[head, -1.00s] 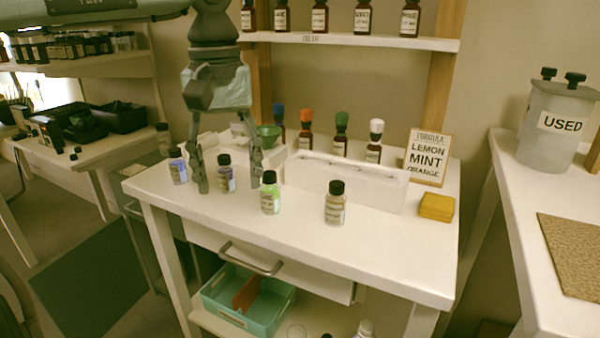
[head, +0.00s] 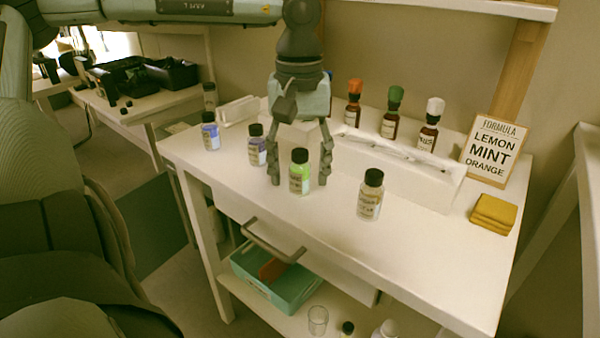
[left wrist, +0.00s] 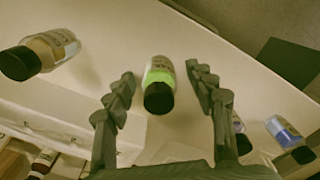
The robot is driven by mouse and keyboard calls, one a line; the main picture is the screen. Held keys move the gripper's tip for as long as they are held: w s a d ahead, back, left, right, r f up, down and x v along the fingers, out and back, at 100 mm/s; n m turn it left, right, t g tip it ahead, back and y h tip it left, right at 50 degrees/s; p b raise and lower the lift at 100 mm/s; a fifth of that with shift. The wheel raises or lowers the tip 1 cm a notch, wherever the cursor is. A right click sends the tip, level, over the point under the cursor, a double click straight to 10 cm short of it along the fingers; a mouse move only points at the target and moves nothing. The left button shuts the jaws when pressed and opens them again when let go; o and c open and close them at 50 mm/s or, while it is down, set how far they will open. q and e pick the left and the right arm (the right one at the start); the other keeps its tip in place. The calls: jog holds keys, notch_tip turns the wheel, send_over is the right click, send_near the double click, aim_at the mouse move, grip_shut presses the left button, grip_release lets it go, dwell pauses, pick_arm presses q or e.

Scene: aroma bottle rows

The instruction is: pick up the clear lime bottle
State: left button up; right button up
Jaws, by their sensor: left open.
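The clear lime bottle (head: 300,174) has a black cap and bright green contents. It stands upright on the white table. My left gripper (head: 299,182) is open and points down, just behind the bottle in the head view, with one finger showing on each side of it. In the left wrist view the lime bottle (left wrist: 159,77) lies between and a little beyond the two open fingertips (left wrist: 163,78). I see no contact. My right gripper is not in view.
A purple bottle (head: 257,146) stands close left of the gripper, a blue one (head: 210,132) farther left. A pale yellow bottle (head: 370,196) stands to the right. Behind are a white rack (head: 440,187), dropper bottles, a formula card (head: 493,152) and yellow sponges (head: 493,214).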

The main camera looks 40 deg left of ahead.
pick_arm(q)
jog(key=shift+f, duration=0.1)
jog(key=c, duration=1.3)
jog(key=shift+o, duration=0.2)
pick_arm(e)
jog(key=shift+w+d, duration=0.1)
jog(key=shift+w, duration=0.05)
pick_arm(q)
grip_shut()
